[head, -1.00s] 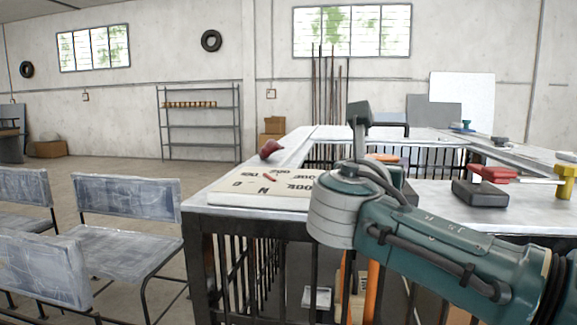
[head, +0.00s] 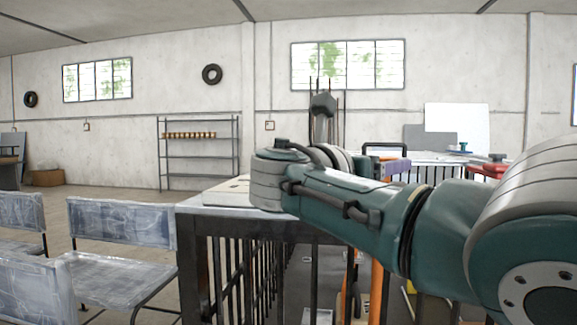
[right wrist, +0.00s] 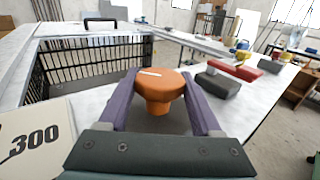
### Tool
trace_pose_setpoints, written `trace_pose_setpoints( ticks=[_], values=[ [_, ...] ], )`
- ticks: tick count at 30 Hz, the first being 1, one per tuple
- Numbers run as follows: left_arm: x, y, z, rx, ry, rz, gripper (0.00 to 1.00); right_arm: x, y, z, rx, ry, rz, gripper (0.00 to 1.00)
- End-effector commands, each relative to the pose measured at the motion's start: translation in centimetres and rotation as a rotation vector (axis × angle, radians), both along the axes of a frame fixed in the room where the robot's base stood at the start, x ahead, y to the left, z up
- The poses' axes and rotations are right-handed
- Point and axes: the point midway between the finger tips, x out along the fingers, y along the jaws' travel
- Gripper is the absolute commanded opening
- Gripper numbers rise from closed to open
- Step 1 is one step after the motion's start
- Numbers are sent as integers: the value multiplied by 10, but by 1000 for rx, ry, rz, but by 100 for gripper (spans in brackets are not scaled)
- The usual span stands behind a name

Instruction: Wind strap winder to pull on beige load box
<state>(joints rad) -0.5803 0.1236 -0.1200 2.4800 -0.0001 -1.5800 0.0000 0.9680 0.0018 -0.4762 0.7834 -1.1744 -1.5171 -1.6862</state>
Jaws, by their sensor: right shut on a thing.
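In the right wrist view, the two purple fingers of my right gripper (right wrist: 158,84) are shut on an orange round-topped knob (right wrist: 157,106), which looks like the strap winder. The knob stands upright, with a white mark on its top. A beige board marked 300 (right wrist: 36,139) lies left of the gripper in the right wrist view. I cannot tell whether it belongs to the beige load box. My left gripper is not in view.
The pale benchtop (right wrist: 92,102) surrounds a barred opening (right wrist: 75,72). A dark block (right wrist: 218,84) and a red piece (right wrist: 236,70) lie right of the knob. Metal chairs (head: 120,225) stand left of the bench in the head view.

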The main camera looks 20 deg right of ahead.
Motion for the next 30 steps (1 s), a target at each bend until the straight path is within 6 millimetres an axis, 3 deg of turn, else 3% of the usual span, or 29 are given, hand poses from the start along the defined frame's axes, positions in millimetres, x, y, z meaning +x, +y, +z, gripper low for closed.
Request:
trace_pose_setpoints(
  ticks=[3,4,12,22,30],
  values=[
    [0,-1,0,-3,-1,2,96,0,-1,0,2,-1,-2,10],
    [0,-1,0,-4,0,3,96,0,-1,0,2,-1,-2,67],
    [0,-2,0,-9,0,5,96,0,0,0,1,-1,0,96],
    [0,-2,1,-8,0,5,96,-2,7,0,1,-1,3,96],
    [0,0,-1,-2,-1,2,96,-21,55,-1,4,-1,6,96]
  ],
)
